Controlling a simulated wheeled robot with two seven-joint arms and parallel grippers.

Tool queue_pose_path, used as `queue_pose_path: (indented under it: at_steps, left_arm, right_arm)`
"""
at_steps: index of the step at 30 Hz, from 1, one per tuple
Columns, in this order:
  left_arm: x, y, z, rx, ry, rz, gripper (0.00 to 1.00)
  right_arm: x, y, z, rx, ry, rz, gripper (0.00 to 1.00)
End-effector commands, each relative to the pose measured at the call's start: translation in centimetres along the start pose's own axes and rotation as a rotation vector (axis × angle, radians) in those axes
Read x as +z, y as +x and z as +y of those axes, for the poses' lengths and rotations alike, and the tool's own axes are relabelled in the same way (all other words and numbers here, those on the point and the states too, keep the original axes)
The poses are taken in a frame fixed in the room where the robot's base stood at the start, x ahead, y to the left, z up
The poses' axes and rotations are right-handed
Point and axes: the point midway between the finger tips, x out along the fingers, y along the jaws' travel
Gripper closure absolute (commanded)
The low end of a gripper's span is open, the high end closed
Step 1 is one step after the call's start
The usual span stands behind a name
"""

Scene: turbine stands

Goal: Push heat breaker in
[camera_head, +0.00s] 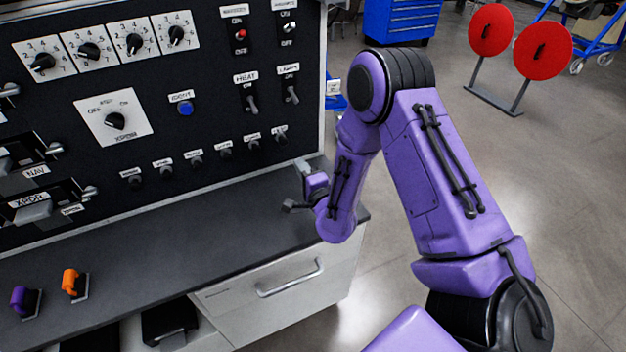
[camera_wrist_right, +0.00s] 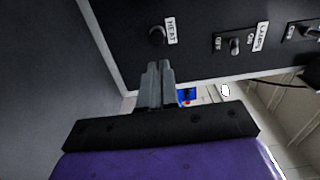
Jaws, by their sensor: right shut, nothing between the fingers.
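The heat breaker (camera_wrist_right: 157,36) is a small round black knob on the dark panel, beside a white HEAT label in the right wrist view. In the head view it appears to be the rightmost knob (camera_head: 281,138) of the lower row; its label is too small to read there. How far it stands out is unclear. My right gripper (camera_head: 300,188) is in front of the panel's lower right corner, below the breaker. In the wrist view its fingers (camera_wrist_right: 158,66) are shut together, empty, pointing toward the breaker and apart from it. My left gripper is not in view.
Toggle switches, one a lamps switch (camera_wrist_right: 235,46), sit above the breaker row. A grey desk ledge (camera_head: 200,225) runs below the panel, with orange (camera_head: 71,281) and purple (camera_head: 20,299) levers at the left. Open floor and red discs (camera_head: 491,30) lie to the right.

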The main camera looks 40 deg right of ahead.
Motion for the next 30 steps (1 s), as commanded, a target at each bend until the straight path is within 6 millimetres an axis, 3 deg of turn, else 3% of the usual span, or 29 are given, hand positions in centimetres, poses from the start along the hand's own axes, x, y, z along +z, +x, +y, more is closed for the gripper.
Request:
queue_pose_path:
  at_steps: [3,9,30]
  left_arm:
    - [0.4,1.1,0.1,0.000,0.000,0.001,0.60]
    - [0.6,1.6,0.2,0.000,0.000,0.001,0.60]
    - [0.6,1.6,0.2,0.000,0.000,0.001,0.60]
  right_arm:
    - [0.1,-2.5,0.4,0.002,0.000,-0.003,1.00]
    - [0.1,-5.0,0.2,0.001,0.000,-0.002,1.00]
    - [0.0,-5.4,0.0,0.000,0.000,0.000,1.00]
